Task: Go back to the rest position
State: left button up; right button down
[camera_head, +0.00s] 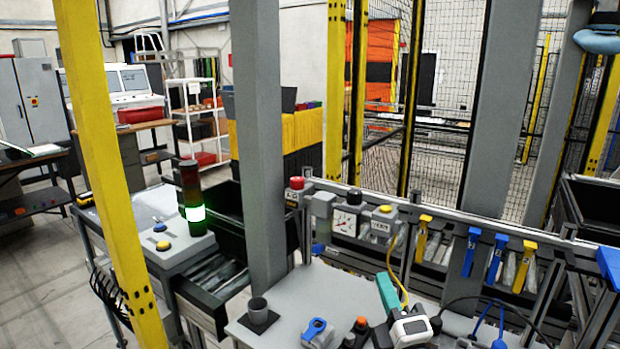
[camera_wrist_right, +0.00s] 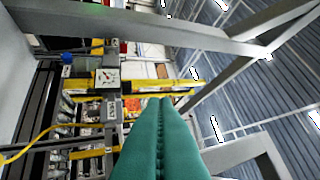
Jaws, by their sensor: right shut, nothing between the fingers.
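My right gripper (camera_head: 386,288) shows at the lower middle of the head view, with green fingers pointing up and a white and dark wrist below. It is above the light grey worktable (camera_head: 290,300). In the right wrist view its two green fingers (camera_wrist_right: 160,104) lie side by side, shut with nothing between them. My left gripper is in neither view.
A grey post (camera_head: 262,150) and a yellow post (camera_head: 105,180) stand in front. A rail with a gauge box (camera_head: 345,222) and blue and yellow holders (camera_head: 470,250) runs behind the gripper.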

jog(key=s+d+f+m+g+h, duration=0.35)
jog(key=f+m, duration=0.25)
jog(key=f, duration=0.3)
jog(key=s+d+f+m+g+h, duration=0.2)
jog(key=s+d+f+m+g, duration=0.3)
jog(key=f, duration=0.3)
jog(key=s+f+m+g+y, duration=0.1)
jog(key=s+f+m+g, duration=0.4)
jog(key=s, duration=0.5)
jog(key=s+f+m+g+y, duration=0.1)
jog(key=s+f+m+g, duration=0.25)
jog(key=s+f, duration=0.45)
jog(key=s+f+n+g+b, duration=0.1)
jog(key=s+f+g+b, duration=0.2)
jog(key=f, duration=2.7)
jog(key=s+d+f+b, duration=0.1)
jog(key=s+d+f, duration=0.1)
jog(key=s+f, duration=1.3)
jog(key=shift+s+d+f+g, duration=0.15)
jog(key=shift+s+f+g, duration=0.2)
jog(key=shift+s, duration=0.3)
